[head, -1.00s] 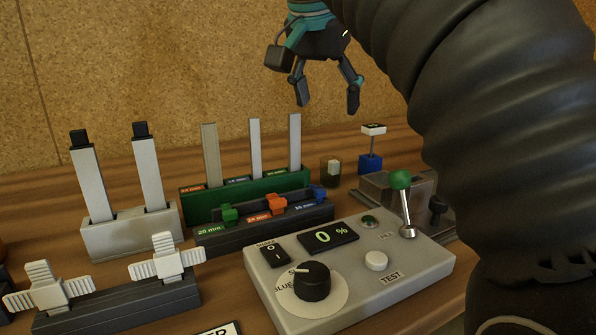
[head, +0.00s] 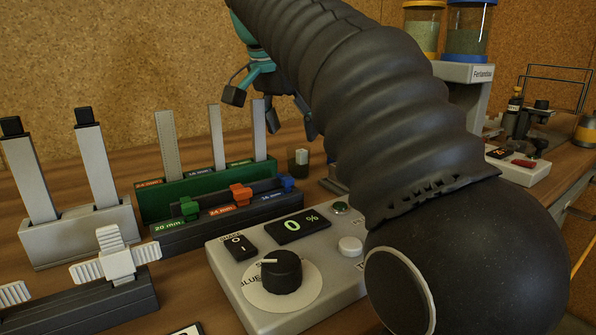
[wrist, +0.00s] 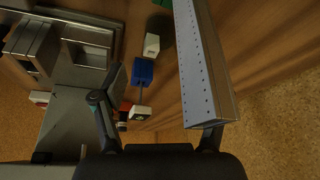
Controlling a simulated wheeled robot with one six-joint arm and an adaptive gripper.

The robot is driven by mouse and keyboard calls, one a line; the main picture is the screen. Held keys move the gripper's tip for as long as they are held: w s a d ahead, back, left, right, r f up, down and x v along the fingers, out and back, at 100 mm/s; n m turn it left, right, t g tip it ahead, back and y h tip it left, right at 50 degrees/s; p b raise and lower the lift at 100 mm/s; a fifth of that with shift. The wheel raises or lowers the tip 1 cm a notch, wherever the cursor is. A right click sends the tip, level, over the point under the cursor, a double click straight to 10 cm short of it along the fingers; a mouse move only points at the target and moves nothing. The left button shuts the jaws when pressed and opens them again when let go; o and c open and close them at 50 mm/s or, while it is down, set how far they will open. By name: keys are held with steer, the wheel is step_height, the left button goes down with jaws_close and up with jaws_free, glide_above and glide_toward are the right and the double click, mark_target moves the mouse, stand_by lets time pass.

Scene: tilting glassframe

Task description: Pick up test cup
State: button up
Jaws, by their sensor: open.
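A small dark see-through cup (head: 298,165) stands on the bench just right of the green holder in the head view, with a white piece in or behind it. I take it for the test cup, but no label shows. In the wrist view a white block (wrist: 152,45) lies beside a dark round shape, perhaps the same cup. My gripper (wrist: 155,115) is open, its two fingers spread, and nothing shows between them as held. In the head view my arm hides most of it; one dark finger (head: 304,116) shows above and behind the cup.
A green holder (head: 160,203) with upright plates stands left of the cup. A control box (head: 225,262) is in front. A blue block (wrist: 143,72) with a thin stem is near the fingers. A long grey dotted beam (wrist: 203,70) passes close to the right finger in the wrist view.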

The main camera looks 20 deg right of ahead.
mark_target(298, 150)
steer(key=b+x, duration=0.1)
steer(key=x, duration=0.4)
steer(key=shift+w+d+f, duration=0.1)
steer(key=shift+d+f, duration=0.05)
steer(key=shift+f, duration=0.15)
steer(key=c, duration=1.3)
steer(key=shift+r, duration=0.1)
